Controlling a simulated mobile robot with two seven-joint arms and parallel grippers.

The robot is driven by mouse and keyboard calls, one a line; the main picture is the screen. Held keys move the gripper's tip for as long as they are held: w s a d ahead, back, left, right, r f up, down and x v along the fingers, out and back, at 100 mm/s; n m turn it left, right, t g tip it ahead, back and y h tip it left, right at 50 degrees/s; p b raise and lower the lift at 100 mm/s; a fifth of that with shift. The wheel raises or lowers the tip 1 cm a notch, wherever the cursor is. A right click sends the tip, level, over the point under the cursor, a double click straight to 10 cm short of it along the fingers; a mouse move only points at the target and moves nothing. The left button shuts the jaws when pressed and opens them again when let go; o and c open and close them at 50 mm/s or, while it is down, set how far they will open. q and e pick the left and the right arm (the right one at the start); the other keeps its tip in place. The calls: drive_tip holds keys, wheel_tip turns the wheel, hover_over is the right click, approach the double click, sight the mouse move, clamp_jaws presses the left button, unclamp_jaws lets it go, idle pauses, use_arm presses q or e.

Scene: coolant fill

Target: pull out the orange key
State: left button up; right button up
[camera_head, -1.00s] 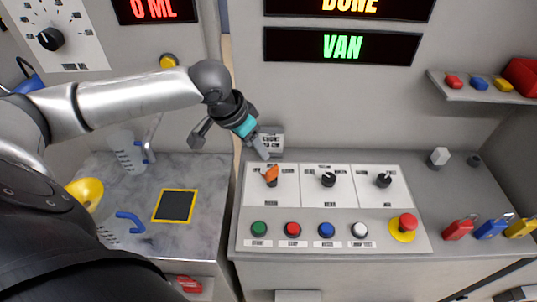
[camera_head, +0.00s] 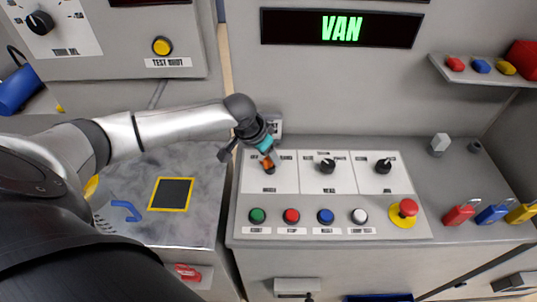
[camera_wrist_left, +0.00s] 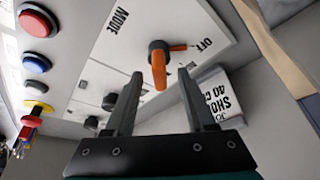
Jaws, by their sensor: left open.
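The orange key (camera_head: 267,163) sits in the left switch of the white-plated control panel, labelled MODE. My left gripper (camera_head: 272,156) is just above and in front of the key in the head view. In the left wrist view my left gripper (camera_wrist_left: 157,85) is open, with the key ahead of and partly between the fingertips, not visibly touched. My right gripper does not show.
Two black knobs (camera_head: 327,166) sit right of the key. Below are green, red, blue and white buttons (camera_head: 359,216) and a red emergency button (camera_head: 407,208). Padlocks (camera_head: 459,213) lie at right.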

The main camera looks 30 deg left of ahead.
use_arm(q)
clamp_jaws()
idle(0.4)
drive_tip(key=c, duration=0.7)
unclamp_jaws()
clamp_jaws()
drive_tip(key=shift+r, duration=0.15)
drive_tip(key=shift+r+p, duration=0.15)
drive_tip(key=shift+p, duration=0.25)
drive_tip(key=shift+r, duration=0.1)
drive_tip(key=shift+r+p, duration=2.4)
drive_tip(key=shift+p, duration=0.7)
